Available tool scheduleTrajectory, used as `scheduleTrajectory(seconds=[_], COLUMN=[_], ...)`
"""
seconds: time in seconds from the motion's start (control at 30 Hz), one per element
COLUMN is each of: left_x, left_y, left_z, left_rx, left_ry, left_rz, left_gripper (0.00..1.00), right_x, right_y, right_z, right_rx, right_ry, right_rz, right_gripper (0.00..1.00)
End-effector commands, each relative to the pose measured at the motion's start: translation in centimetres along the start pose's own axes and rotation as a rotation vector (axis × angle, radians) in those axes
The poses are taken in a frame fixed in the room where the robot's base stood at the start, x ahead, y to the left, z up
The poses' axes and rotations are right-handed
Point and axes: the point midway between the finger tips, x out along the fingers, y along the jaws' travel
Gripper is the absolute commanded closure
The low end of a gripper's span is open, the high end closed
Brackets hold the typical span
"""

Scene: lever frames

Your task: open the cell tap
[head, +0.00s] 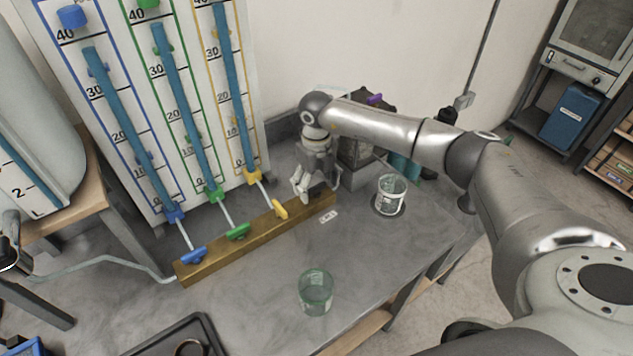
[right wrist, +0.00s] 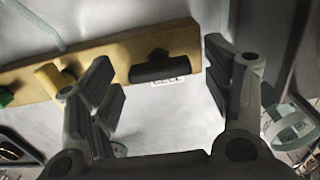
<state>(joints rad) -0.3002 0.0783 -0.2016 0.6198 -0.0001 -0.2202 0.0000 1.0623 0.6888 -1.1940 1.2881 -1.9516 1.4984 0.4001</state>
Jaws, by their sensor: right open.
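A wooden bar (head: 232,250) on the bench carries a blue tap (head: 194,257), a green tap (head: 238,231), a yellow tap (head: 280,209) and a black tap (head: 317,191) at its right end. A small white label (head: 328,216) lies in front of the black tap; its print is too small to read. My right gripper (head: 300,192) is above the bar's right end, near the black tap. In the right wrist view the gripper (right wrist: 165,90) is open and empty, with the black tap (right wrist: 165,67) beyond and between its fingers. My left gripper is out of view.
A gauge board (head: 185,110) with three blue columns stands behind the bar. A glass cup (head: 316,291) stands in front, and another cup (head: 390,194) stands right of the gripper. A dark tray (head: 140,348) lies at the front left. The bench between bar and front cup is clear.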

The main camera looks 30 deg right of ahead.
Motion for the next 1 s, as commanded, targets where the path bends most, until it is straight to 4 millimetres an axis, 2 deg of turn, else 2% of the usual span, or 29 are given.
scheduleTrajectory(seconds=[0.03,0.37,0.67,1.0], left_x=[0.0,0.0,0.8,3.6], left_y=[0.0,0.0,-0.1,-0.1], left_z=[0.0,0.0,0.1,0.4], left_rx=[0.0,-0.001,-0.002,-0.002], left_ry=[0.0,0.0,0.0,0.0], left_rz=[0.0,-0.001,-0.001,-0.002], left_gripper=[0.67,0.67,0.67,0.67], right_x=[0.0,-0.1,0.1,0.3], right_y=[0.0,0.0,0.0,0.0], right_z=[0.0,0.0,0.1,0.1], right_rx=[0.0,0.0,-0.047,-0.267], right_ry=[0.0,0.0,-0.002,-0.002], right_rz=[0.0,0.0,0.0,-0.001], right_gripper=[0.31,0.72,0.72,0.72])
